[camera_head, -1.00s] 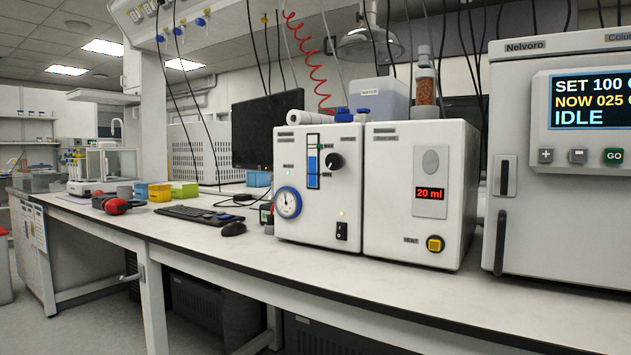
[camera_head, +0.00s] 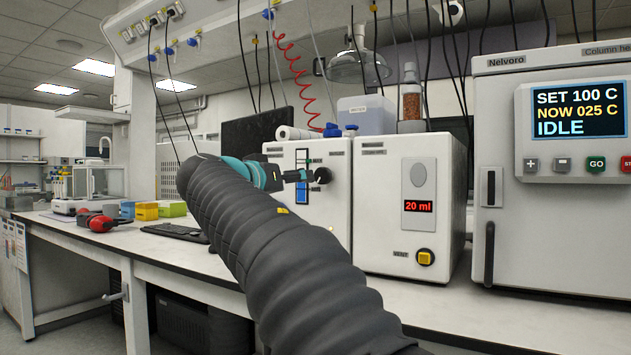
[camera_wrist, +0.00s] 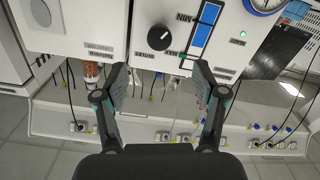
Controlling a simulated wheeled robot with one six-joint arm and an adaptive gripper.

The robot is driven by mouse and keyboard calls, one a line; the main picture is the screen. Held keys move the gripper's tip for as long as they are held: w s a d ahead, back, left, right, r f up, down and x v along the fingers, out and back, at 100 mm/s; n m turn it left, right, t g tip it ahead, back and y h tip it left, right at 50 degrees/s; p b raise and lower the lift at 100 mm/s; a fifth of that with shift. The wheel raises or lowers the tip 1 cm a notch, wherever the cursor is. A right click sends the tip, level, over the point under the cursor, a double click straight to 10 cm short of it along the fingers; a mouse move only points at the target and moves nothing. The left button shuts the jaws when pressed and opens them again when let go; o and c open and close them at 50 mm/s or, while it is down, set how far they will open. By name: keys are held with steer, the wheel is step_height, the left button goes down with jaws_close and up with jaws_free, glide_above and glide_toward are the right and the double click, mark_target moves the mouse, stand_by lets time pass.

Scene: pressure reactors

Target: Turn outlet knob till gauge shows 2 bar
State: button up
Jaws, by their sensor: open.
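The round black knob (camera_head: 323,175) is on the front of the left white unit. It also shows in the wrist view (camera_wrist: 160,38), with a white mark on its face. The gauge (camera_wrist: 262,4) is blue-rimmed and cut off at the top edge of the wrist view, so its reading cannot be told; my arm hides it in the head view. My gripper (camera_wrist: 159,80) is open and empty. Its two fingers point toward the unit's front, on either side of the knob in the picture, apart from it. In the head view my gripper (camera_head: 303,176) is just left of the knob.
A blue level strip (camera_wrist: 204,28) is beside the knob. The right unit (camera_head: 408,205) shows 20 ml and has a yellow button. A large oven-like cabinet (camera_head: 555,190) reads IDLE at the right. Hoses and cables hang behind.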

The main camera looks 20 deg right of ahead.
mark_target(321, 177)
steer(key=p+x, duration=0.1)
steer(key=x, duration=0.3)
steer(key=p+x, duration=0.1)
steer(key=x, duration=0.4)
steer(key=p+x, duration=0.1)
steer(key=x, duration=0.4)
steer(key=shift+w+a+r, duration=0.1)
steer(key=shift+r, duration=0.3)
steer(key=c, duration=1.1)
